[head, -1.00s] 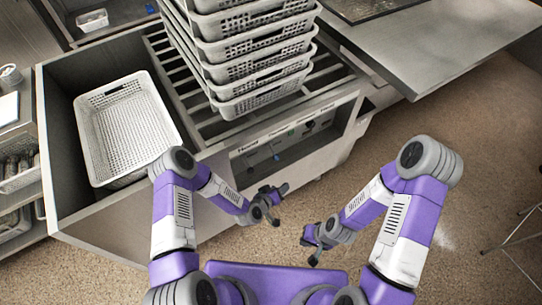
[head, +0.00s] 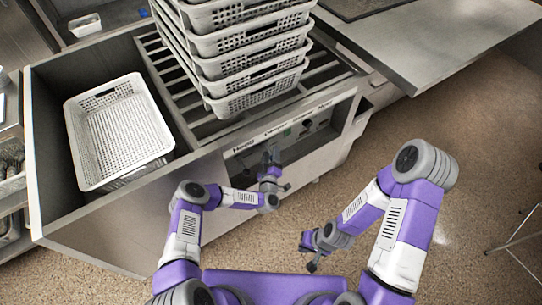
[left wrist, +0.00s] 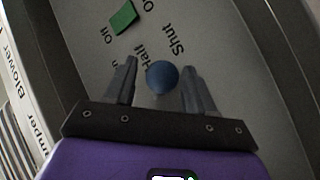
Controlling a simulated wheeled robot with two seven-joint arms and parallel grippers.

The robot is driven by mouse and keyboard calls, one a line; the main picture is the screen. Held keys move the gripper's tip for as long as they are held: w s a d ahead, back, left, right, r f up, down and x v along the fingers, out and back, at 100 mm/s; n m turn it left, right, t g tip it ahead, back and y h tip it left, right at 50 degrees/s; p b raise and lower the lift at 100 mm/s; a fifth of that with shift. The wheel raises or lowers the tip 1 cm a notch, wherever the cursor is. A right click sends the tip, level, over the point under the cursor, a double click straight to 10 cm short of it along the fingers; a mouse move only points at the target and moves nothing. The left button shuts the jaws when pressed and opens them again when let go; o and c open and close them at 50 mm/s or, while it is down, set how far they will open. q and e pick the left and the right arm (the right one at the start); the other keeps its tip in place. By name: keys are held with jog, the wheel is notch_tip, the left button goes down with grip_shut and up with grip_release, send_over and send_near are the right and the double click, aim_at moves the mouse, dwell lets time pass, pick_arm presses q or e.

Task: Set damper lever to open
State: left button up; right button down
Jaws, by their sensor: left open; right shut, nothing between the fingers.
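The blue round knob (left wrist: 162,77), which looks like the damper lever's end, shows in the left wrist view between the two fingers of my left gripper (left wrist: 159,66). The fingers are open, with a gap visible on each side of it. The word "Half" lies by the left finger and "Shut" is above the knob to the right; an "Open" mark cannot be made out. In the head view my left gripper (head: 271,160) is at the recessed front panel (head: 318,122) and hides the knob. My right gripper (head: 309,252) is shut and empty, low over the floor.
A green switch (left wrist: 123,18) sits on the panel near an "On" mark. A stack of perforated baskets (head: 256,73) stands on slats above the panel. Another basket (head: 118,130) sits in the left bay.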

pick_arm(q)
jog(key=shift+w, duration=0.3)
grip_shut()
jog(key=shift+r, duration=0.1)
